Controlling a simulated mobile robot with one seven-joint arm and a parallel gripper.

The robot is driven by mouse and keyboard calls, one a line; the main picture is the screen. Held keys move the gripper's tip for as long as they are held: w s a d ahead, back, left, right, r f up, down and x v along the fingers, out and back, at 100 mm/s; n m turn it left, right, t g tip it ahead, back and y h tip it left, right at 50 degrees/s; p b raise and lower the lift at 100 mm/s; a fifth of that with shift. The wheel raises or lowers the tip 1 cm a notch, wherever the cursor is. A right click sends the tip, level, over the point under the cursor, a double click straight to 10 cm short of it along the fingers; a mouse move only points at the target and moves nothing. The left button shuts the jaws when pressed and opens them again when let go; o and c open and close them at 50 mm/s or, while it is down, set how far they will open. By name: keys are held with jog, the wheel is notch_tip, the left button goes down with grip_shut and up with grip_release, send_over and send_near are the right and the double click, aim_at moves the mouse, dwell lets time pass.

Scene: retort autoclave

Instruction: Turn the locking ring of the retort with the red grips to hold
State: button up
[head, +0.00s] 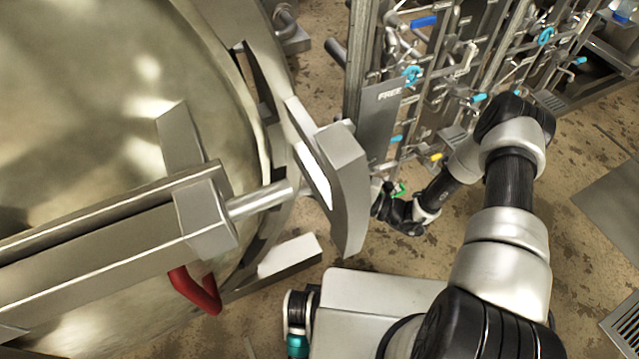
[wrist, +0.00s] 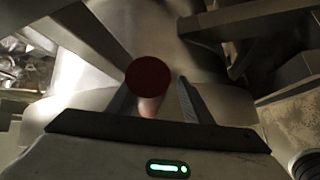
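The retort's big round metal door (head: 70,90) fills the left of the head view, with the steel locking ring (head: 225,60) and its lugs around its edge. One red grip (head: 198,291) hangs below the door's crossbar. In the wrist view a red grip (wrist: 149,76) shows its round end between the fingers of my gripper (wrist: 154,88). The fingers stand apart, with a visible gap to the right finger; contact on the left is unclear. In the head view my gripper (head: 383,196) is partly hidden behind a steel bracket, and the grip there is not visible.
A steel bracket (head: 345,190) juts out between the door and my arm. A rack of pipes and valves (head: 450,80) with a panel marked FREE (head: 380,115) stands behind my arm. Brown floor (head: 570,240) is open at the right, with a grate at the lower corner.

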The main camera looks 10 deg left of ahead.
dwell(0.4)
jog(key=p+v, duration=0.1)
jog(key=v, duration=1.6)
jog(key=shift+d, duration=0.2)
